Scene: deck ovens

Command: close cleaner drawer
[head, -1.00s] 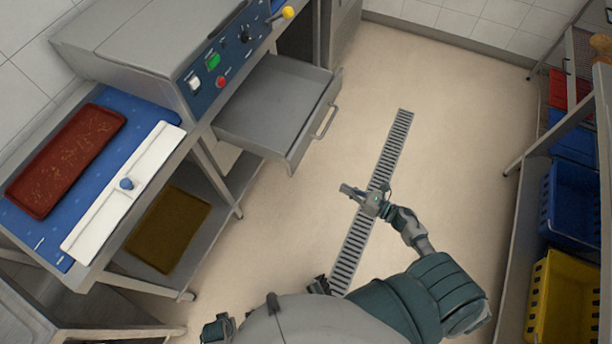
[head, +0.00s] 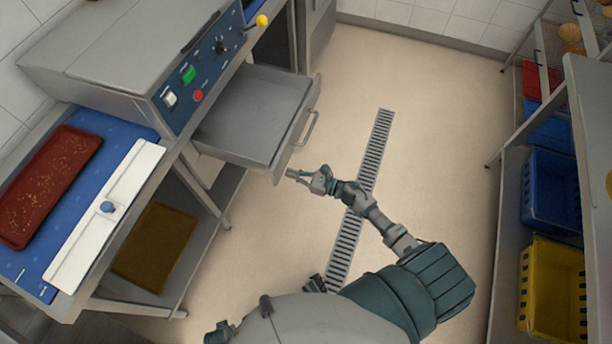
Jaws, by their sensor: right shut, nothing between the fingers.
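The cleaner drawer (head: 248,112) is a grey metal drawer pulled out from under the machine with the blue control panel (head: 200,72). A bar handle (head: 305,129) is on its front, facing right. My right gripper (head: 290,174) is shut and empty, pointing left near the drawer's lower front corner. I cannot tell whether it touches the drawer. My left gripper (head: 220,332) shows only in small part at the bottom edge, and its fingers are not clear.
A red-brown tray (head: 45,180) and a white bar (head: 105,215) lie on the blue belt at left. A floor drain (head: 345,245) runs through open floor. Blue (head: 550,190) and yellow (head: 553,290) crates stand on the rack at right.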

